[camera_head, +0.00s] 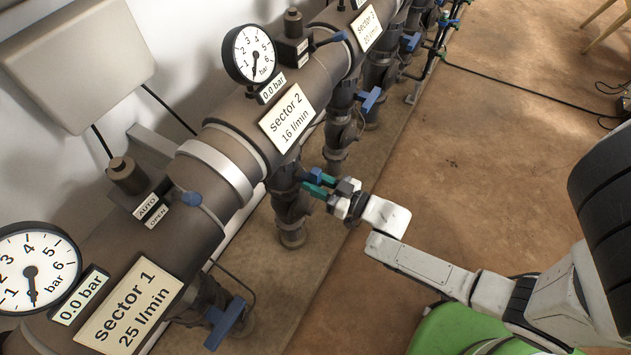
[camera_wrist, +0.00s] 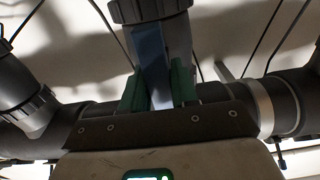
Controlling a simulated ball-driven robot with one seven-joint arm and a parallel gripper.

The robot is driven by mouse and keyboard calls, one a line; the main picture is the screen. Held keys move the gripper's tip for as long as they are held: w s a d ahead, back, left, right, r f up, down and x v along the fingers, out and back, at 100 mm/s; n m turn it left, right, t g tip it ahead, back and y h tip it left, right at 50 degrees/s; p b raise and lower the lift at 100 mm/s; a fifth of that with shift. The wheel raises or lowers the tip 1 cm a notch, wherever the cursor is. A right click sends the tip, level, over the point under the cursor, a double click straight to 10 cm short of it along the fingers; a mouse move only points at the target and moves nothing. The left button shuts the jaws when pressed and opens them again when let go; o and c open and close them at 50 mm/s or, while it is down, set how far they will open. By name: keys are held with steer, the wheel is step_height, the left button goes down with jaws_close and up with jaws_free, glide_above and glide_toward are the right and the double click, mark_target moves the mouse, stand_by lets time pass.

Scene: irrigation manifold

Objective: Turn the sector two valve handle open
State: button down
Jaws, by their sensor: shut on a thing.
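The sector 2 valve sits on a dark drop pipe (camera_head: 291,218) below the cream sign "sector 2, 16 l/min" (camera_head: 288,118). My gripper (camera_head: 318,184) reaches this valve from the right with its green fingers. In the wrist view my gripper (camera_wrist: 158,90) is shut on the blue valve handle (camera_wrist: 152,62), with one green finger on each side of it. In the head view the fingers hide most of the handle, so its exact angle is hard to tell there. The sector 2 gauge (camera_head: 249,54) has a "0.0 bar" plate below it.
The blue sector 1 handle (camera_head: 224,323) is at the lower left, and another blue valve handle (camera_head: 371,98) is farther along the manifold. The thick main pipe (camera_head: 185,237) runs beside the wall. The brown floor (camera_head: 480,150) right of the pipes is mostly clear.

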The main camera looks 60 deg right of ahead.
steer(key=c, duration=1)
jaws_free()
steer(key=shift+o, duration=0.2)
steer(key=shift+s, duration=0.1)
steer(key=s, duration=1)
steer(key=shift+s+d, duration=0.2)
steer(key=shift+s, duration=0.15)
steer(key=shift+w, duration=0.1)
